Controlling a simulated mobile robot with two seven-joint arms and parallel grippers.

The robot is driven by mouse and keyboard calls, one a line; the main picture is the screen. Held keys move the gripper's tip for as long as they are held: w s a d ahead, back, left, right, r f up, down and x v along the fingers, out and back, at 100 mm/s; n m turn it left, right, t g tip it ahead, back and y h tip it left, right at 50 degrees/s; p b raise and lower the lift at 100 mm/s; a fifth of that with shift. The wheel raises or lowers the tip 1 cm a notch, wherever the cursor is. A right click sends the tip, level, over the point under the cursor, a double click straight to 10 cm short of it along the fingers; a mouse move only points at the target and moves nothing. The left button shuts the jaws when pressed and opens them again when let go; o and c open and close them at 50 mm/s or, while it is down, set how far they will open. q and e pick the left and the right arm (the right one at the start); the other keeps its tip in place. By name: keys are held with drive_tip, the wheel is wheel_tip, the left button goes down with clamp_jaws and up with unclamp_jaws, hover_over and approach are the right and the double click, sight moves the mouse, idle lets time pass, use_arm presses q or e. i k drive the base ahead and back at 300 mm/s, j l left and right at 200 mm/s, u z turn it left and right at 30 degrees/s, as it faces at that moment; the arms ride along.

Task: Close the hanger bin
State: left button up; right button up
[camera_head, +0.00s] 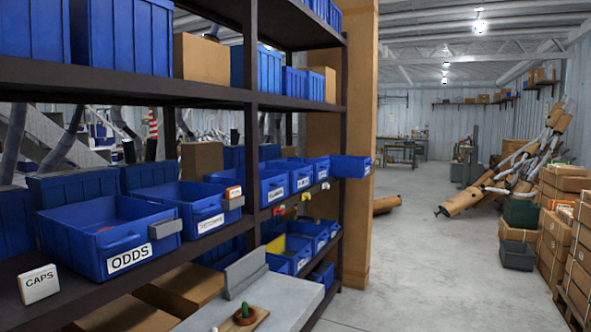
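Several blue open bins stand in a row on the middle shelf. The nearest bin (112,236) is labelled ODDS. Labels on the bins behind it are too small to read surely, so I cannot tell by label which is the hanger bin. One blue bin (351,167) at the far end of the row sticks out past the shelf edge into the aisle, in front of the wooden post. Its label does not show. Neither of my grippers is in view.
A dark shelf rack (252,150) fills the left side. Cardboard boxes (563,225) are stacked at right. The concrete floor (430,270) between is clear.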

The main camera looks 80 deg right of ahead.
sight(342, 166)
drive_tip(key=z, duration=3.05)
drive_tip(key=i+l+z, duration=0.15)
drive_tip(key=i, duration=0.2)
drive_tip(key=i+l+z, duration=0.2)
drive_tip(key=i, duration=0.2)
drive_tip(key=i+j+z, duration=0.15)
drive_tip(key=i, duration=1.55)
drive_tip(key=i+l+u, duration=0.1)
drive_tip(key=i, duration=0.5)
drive_tip(key=i+l+u, duration=0.15)
drive_tip(key=i+u, duration=0.3)
drive_tip(key=i, duration=0.65)
